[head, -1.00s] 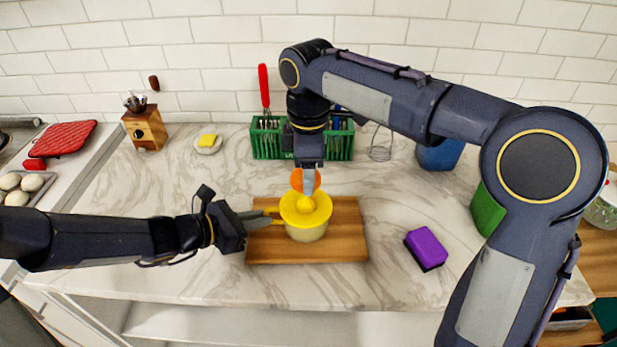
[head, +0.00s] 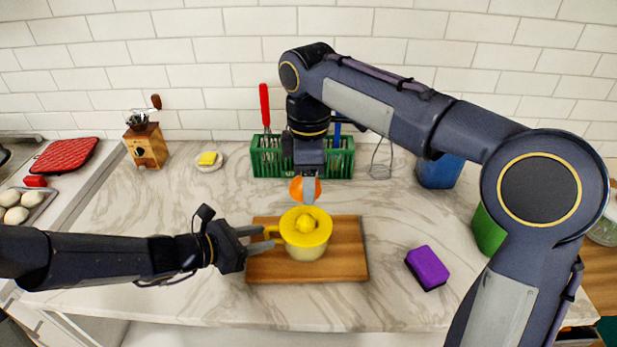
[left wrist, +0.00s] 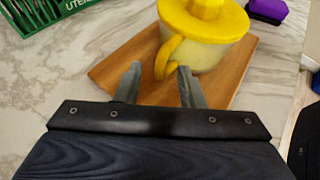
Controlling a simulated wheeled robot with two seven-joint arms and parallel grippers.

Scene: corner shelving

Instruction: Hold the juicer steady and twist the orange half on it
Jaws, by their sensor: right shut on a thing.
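The juicer (head: 305,247) has a yellow top with a reamer cone and a pale cup. It stands upright on a wooden board (head: 350,262), its yellow handle (left wrist: 172,52) toward my left gripper. My left gripper (head: 268,238) is open, fingers apart, with the handle's end near and between the fingertips in the left wrist view (left wrist: 160,76). It is not closed on the handle. My right gripper (head: 309,194) is shut on the orange half (head: 297,190), held behind and above the cone, apart from it. The gripper fingers hide part of the orange.
A green utensil rack (head: 268,162) stands at the back. A purple sponge (head: 427,267) lies right of the board.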

